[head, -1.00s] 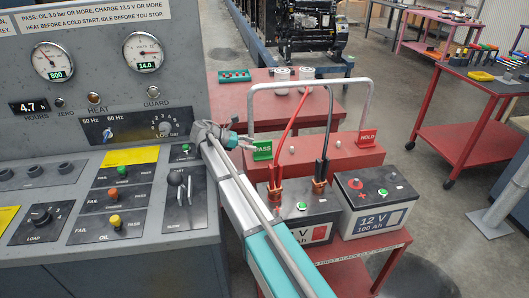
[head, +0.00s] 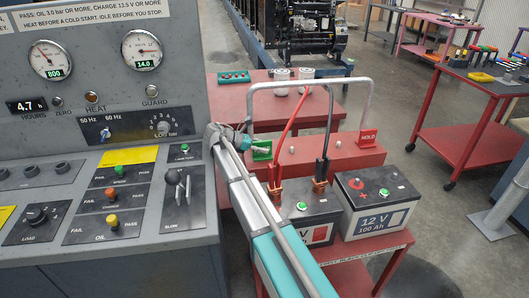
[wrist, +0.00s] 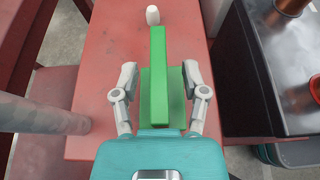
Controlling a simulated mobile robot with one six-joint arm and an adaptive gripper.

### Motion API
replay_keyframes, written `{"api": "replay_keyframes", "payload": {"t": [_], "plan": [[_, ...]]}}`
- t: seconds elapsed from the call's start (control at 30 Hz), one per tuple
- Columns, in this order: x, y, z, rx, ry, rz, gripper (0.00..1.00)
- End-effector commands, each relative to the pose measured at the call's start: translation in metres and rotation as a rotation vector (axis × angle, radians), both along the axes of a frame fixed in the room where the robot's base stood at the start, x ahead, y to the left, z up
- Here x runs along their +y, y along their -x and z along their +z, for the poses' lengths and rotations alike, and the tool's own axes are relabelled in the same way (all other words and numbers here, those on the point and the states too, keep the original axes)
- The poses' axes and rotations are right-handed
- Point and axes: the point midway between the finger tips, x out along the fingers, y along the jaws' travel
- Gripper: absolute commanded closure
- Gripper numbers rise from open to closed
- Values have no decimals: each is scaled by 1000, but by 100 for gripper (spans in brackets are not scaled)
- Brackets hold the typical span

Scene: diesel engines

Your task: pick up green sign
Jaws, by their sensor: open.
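The green sign (head: 262,151) stands at the left end of the red box on the cart, partly covered by my gripper in the head view. In the wrist view the green sign (wrist: 158,85) is seen from above, its thin top edge running between my fingers. My gripper (wrist: 158,88) is open, one finger on each side of the sign, with gaps left between fingers and sign. In the head view my gripper (head: 255,148) reaches the sign from the left. Whether the fingers touch the sign's base is hidden.
The red HOLD sign (head: 367,137) stands at the box's right end. A grey handle bar (head: 310,84) arches over the box. The grey control panel (head: 100,190) with levers is to the left.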

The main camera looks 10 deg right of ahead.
Motion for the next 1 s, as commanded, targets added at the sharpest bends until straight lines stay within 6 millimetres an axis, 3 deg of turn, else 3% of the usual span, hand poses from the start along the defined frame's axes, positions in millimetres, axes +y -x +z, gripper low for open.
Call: {"api": "replay_keyframes", "payload": {"t": [0.17, 0.5, 1.0], "plan": [[0, 0, 0, 0, 0, 0, 43], [1, 0, 0, 0, 0, 0, 100], [1, 0, 2, 0, 0, 1, 100]]}}
